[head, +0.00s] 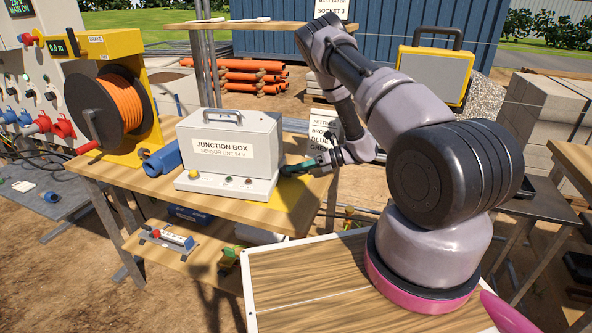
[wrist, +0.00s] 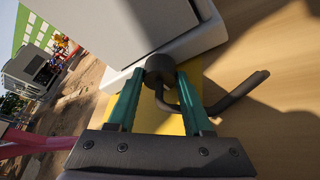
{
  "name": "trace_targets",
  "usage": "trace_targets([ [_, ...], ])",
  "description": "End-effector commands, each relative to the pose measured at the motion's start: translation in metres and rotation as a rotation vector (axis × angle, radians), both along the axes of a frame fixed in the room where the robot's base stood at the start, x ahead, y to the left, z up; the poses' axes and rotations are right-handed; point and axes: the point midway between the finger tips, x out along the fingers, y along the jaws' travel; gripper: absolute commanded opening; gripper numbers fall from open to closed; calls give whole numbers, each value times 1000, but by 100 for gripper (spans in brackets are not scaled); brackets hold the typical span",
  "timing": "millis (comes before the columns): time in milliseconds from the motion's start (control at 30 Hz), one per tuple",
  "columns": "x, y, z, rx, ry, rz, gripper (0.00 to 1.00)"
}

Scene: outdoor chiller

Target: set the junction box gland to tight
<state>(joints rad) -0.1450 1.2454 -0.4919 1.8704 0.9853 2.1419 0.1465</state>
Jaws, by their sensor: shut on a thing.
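The junction box (head: 236,128), a grey case with a handle on top and a label on its front, stands on a wooden bench. Its white base carries a yellow button and small dark controls. In the wrist view its pale side and base (wrist: 196,48) fill the top. A dark round gland (wrist: 159,66) sticks out of the base, with a bent dark cable (wrist: 238,97) running from it. My gripper (wrist: 160,78) has green fingers, one on each side of the gland, shut on it. In the head view my gripper (head: 290,170) is at the box's right side.
A yellow patch (head: 291,196) lies on the bench under my gripper. An orange cable reel (head: 104,103) in a yellow stand and a blue connector (head: 163,160) are left of the box. A lower shelf (head: 178,262) holds small items. The bench right of the gland looks clear.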

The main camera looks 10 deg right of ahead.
Motion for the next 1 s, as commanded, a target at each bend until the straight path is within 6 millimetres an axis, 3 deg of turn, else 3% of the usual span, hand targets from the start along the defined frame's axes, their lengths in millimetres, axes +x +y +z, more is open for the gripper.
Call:
trace_targets([
  [700, 0, 0, -1, 37, 79, 0, 0],
  [733, 0, 0, -1, 37, 79, 0, 58],
  [800, 0, 0, -1, 37, 78, 0, 81],
  [1000, 0, 0, -1, 36, 77, -1, 81],
])
